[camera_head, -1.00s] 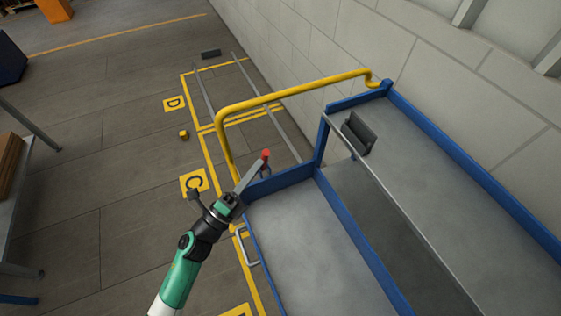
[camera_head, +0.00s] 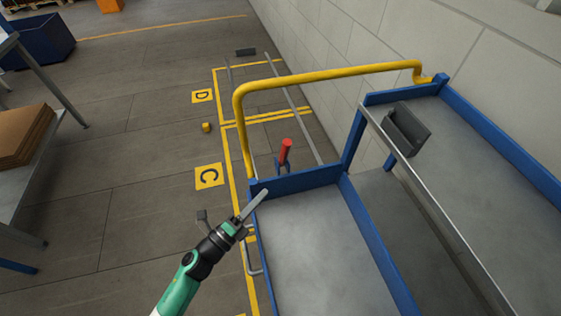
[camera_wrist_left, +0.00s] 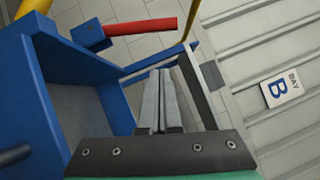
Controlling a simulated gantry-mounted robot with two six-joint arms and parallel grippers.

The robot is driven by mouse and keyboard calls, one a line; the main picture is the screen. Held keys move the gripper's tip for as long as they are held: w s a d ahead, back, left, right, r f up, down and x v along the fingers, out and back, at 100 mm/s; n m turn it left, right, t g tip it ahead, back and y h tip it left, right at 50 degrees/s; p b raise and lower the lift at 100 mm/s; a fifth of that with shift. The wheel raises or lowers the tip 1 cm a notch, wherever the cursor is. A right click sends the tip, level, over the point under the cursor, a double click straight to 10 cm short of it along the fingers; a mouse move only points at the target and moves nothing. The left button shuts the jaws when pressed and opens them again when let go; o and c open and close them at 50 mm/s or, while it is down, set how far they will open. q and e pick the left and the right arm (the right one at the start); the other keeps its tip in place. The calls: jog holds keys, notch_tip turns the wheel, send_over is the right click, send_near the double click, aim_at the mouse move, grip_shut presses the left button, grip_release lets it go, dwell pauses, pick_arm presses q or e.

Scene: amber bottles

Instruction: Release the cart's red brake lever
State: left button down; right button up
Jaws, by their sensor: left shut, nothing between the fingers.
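In the left wrist view the red lever (camera_wrist_left: 140,26) projects from a blue bracket (camera_wrist_left: 92,36). The cart (camera_head: 300,182) has blue rims and grey decks. My left gripper (camera_head: 262,193) is shut and empty, beside the cart's left corner, below and left of the lever and apart from it. Its closed fingers also show in the left wrist view (camera_wrist_left: 158,95), below the lever. My right gripper is not in view.
A dark grey holder (camera_head: 406,130) sits on the cart's upper rail. A wall runs along the right. A table with brown boards (camera_head: 22,135) stands at the left. A small yellow block (camera_head: 206,127) lies on the floor. The floor left of the cart is mostly clear.

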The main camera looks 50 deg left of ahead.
pick_arm(q)
jog(key=b, duration=0.1)
send_near(284, 153)
jog(key=w+d+r, duration=0.1)
jog(key=w+d, duration=0.3)
jog(key=w+a, duration=0.1)
jog(key=w+a+r, duration=0.1)
jog(key=a, duration=0.1)
jog(key=shift+w+r, duration=0.15)
jog(key=shift+w, duration=0.2)
jog(key=shift+p, duration=0.3)
